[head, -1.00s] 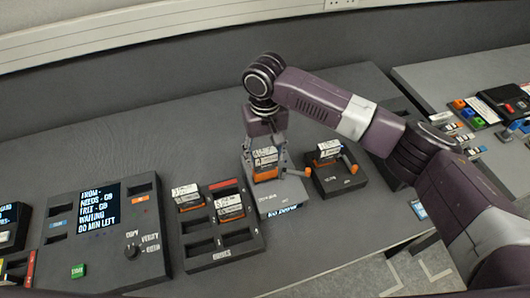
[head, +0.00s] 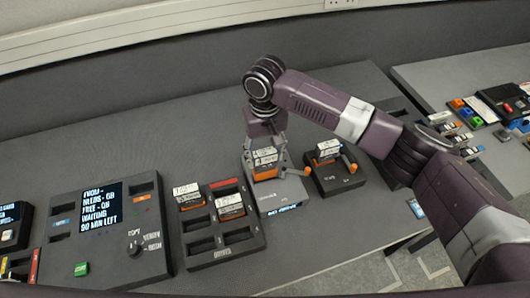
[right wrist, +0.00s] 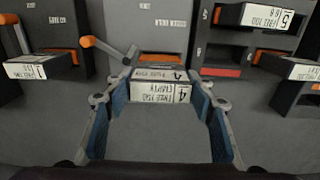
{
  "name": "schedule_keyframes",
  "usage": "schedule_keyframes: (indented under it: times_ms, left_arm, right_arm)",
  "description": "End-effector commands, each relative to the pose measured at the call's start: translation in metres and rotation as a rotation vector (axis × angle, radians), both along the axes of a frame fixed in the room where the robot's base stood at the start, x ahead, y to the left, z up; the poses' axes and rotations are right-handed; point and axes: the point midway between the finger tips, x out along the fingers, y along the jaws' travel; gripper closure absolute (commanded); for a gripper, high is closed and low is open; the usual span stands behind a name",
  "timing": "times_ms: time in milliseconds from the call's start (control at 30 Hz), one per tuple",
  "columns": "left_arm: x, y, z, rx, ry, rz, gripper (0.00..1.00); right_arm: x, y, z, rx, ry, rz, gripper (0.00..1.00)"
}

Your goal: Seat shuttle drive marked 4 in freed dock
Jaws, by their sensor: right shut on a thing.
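The shuttle drive marked 4 (right wrist: 160,90) has a white label and an orange part, which shows in the head view (head: 265,170). My right gripper (right wrist: 163,102) is shut on it, with blue-padded fingers at its two sides. In the head view the right gripper (head: 264,153) points down over the grey dock (head: 283,194). The drive stands upright at the dock's slot; how deep it sits cannot be told. My left gripper is not in view.
A darker dock (head: 338,181) at the right holds a drive (head: 328,150) marked 1 in the wrist view. A drive rack (head: 224,250) at the left holds two drives and has empty bays. A console (head: 105,245) with a screen stands further left.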

Motion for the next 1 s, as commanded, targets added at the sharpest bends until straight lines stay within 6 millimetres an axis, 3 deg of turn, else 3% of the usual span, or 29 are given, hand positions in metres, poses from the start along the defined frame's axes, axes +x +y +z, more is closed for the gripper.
schedule_keyframes:
  times_ms: [1000]
  left_arm:
    - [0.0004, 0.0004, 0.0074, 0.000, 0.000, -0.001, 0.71]
  right_arm:
    - [0.0004, 0.0003, -0.0076, 0.000, -0.001, 0.001, 0.84]
